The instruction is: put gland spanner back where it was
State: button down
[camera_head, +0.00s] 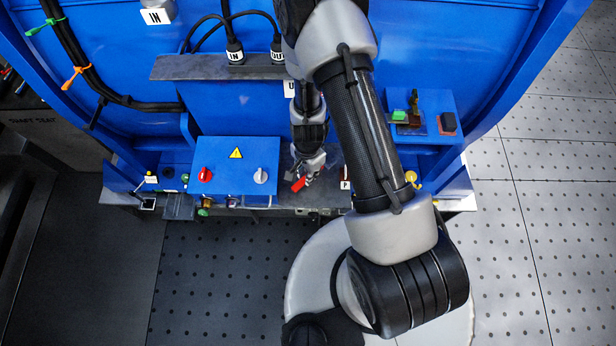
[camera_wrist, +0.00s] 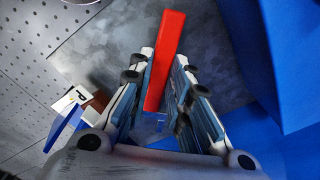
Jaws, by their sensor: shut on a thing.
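The gland spanner, seen as a plain red bar (camera_wrist: 168,48), lies between the two fingers of my gripper (camera_wrist: 163,62) in the wrist view. The fingers are shut on it, and its far end sticks out past the fingertips. In the head view the red bar (camera_head: 299,185) shows just below my gripper (camera_head: 308,174), over the grey ledge at the front of the blue housing. A grey metal surface (camera_wrist: 110,45) is behind the bar in the wrist view. I cannot tell whether the bar touches it. The part of the bar deep between the fingers is partly hidden.
A blue box (camera_head: 237,158) with a warning triangle, red knob and pale knob stands left of my gripper. A P label (camera_head: 345,184) is just right. Another blue box (camera_head: 424,104) is farther right. A grey shelf with cable plugs (camera_head: 215,67) hangs above.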

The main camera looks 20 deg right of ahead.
notch_tip(320, 180, down, 2)
jog(key=shift+f+b, duration=0.1)
jog(key=shift+b, duration=0.5)
jog(key=c, duration=1.5)
grip_release()
notch_tip(320, 180, up, 12)
jog(key=p, duration=1.2)
